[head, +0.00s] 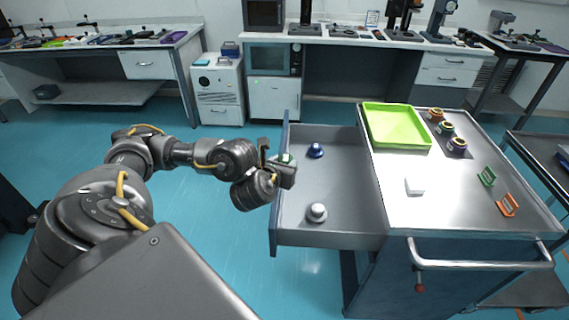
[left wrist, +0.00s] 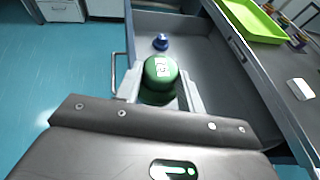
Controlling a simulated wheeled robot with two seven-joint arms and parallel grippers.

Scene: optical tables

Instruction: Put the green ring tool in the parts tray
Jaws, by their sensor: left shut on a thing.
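My left gripper (head: 282,161) is over the left edge of the open drawer, shut on a green rounded, knob-like thing with a white mark on top. In the left wrist view this green thing (left wrist: 160,72) sits between the two fingers; its lower part is partly hidden. A lime green tray (head: 397,128), the parts tray, lies empty at the back left of the metal cart top. A small green frame-shaped piece (head: 488,176) stands on the right side of the cart top. I cannot tell a ring on the held thing. My right gripper is not in view.
Several coloured round pieces (head: 445,129) stand right of the tray. A white block (head: 415,187) and an orange frame (head: 508,205) lie nearer.

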